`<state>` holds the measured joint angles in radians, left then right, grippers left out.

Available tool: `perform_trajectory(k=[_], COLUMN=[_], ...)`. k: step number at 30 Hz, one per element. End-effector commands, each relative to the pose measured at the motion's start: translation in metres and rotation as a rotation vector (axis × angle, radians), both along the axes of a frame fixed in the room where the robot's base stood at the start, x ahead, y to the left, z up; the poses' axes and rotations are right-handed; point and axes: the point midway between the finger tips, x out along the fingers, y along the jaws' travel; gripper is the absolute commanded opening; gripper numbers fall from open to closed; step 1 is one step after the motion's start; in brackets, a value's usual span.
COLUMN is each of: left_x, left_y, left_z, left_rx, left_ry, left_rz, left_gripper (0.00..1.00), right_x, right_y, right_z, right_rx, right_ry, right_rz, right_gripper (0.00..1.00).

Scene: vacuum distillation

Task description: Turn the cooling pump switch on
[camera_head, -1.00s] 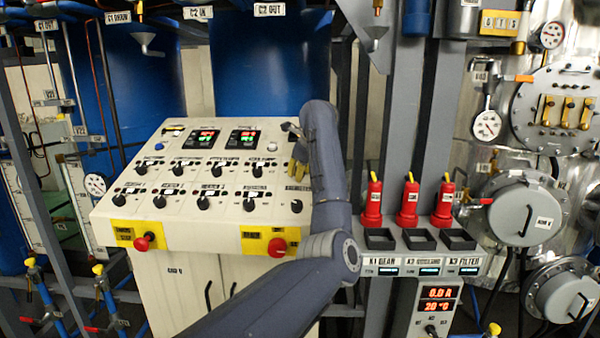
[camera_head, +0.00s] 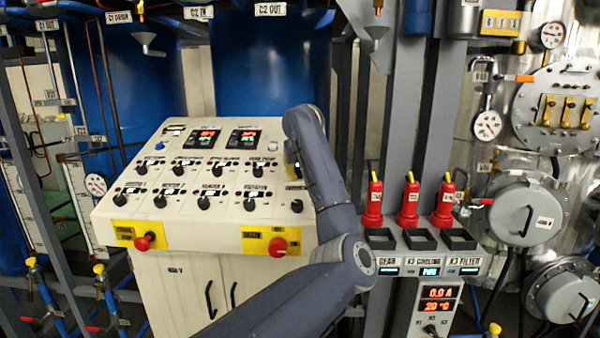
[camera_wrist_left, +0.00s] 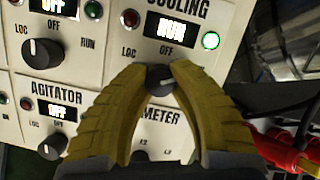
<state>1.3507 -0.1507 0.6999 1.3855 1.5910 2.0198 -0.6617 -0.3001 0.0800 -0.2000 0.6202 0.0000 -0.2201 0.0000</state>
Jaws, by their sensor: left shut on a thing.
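The cooling switch is a black rotary knob (camera_wrist_left: 160,82) under the word COOLING in the left wrist view. Its lit display (camera_wrist_left: 171,28) reads RUN, and a green lamp (camera_wrist_left: 210,41) beside it glows. My left gripper (camera_wrist_left: 161,75) is shut on this knob, with one yellow finger on each side. In the head view the left gripper (camera_head: 291,160) is at the upper right of the sloped control panel (camera_head: 110,208), mostly hidden by my arm, which also hides the knob. The right gripper is not in view.
Neighbouring knobs, including the AGITATOR knob (camera_wrist_left: 52,145) with its display at OFF, sit close by. Two red stop buttons (camera_head: 277,246) (camera_head: 143,241) are on the panel's front. Red-bodied fittings (camera_head: 408,205) stand to the right of my arm.

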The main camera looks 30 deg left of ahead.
Motion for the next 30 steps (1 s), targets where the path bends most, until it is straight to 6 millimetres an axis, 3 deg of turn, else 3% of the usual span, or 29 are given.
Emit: perform_trajectory(k=[17, 18, 25, 30], left_x=[-0.0004, -0.0004, -0.0002, -0.0001], left_y=[0.0017, 0.0018, 0.0009, 0.0006], left_z=[0.003, 0.003, 0.0017, 0.0011], left_rx=[0.014, 0.015, 0.013, 0.011], left_ry=[0.002, 0.002, 0.003, 0.004], left_rz=[-0.024, -0.024, -0.025, -0.024], left_gripper=[0.0, 0.26, 0.53, 0.53], right_x=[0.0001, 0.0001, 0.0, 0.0], right_y=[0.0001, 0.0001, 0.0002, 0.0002], right_z=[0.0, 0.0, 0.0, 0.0], right_rx=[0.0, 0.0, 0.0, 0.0], right_ry=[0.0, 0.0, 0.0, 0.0], right_rz=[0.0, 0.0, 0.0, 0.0], right_gripper=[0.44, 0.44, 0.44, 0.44])
